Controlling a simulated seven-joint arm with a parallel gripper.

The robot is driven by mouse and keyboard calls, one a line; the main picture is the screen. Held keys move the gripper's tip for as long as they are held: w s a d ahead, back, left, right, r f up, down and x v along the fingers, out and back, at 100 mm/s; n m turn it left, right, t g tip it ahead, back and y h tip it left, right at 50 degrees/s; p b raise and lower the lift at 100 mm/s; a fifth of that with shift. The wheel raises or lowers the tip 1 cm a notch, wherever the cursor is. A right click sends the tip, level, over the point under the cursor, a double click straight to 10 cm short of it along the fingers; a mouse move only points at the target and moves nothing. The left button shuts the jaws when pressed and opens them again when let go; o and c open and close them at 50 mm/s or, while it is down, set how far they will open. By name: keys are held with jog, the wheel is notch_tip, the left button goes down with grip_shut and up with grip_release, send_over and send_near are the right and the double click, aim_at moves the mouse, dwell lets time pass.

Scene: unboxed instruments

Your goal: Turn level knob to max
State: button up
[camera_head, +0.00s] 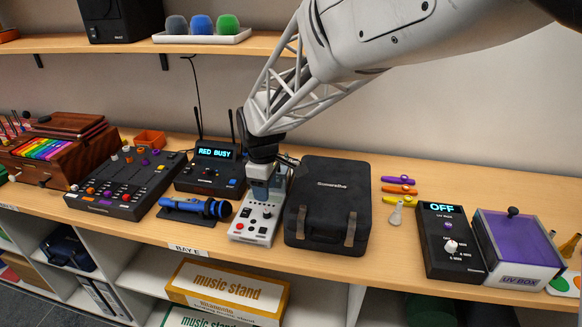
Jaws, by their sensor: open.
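A small white device (253,228) with dark and red knobs on its face stands near the shelf's front edge, between a blue microphone and a black case. Its labels are too small to read, so I cannot tell which knob is the level knob. My gripper (266,178) points down over the back part of this device and hides some of it. It is open, and I see nothing held. I cannot tell whether the fingertips touch the device.
The black case (327,205) stands close on the right. A blue microphone (196,207), a "RED BUSY" receiver (212,170) with antennas and a black mixer (128,180) are left. An "OFF" timer box (451,243) and a purple UV box (517,250) are right.

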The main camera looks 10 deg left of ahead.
aim_at(267, 212)
jog(key=n, duration=1.3)
jog(key=shift+f, duration=0.15)
jog(key=shift+f, duration=3.8)
grip_shut()
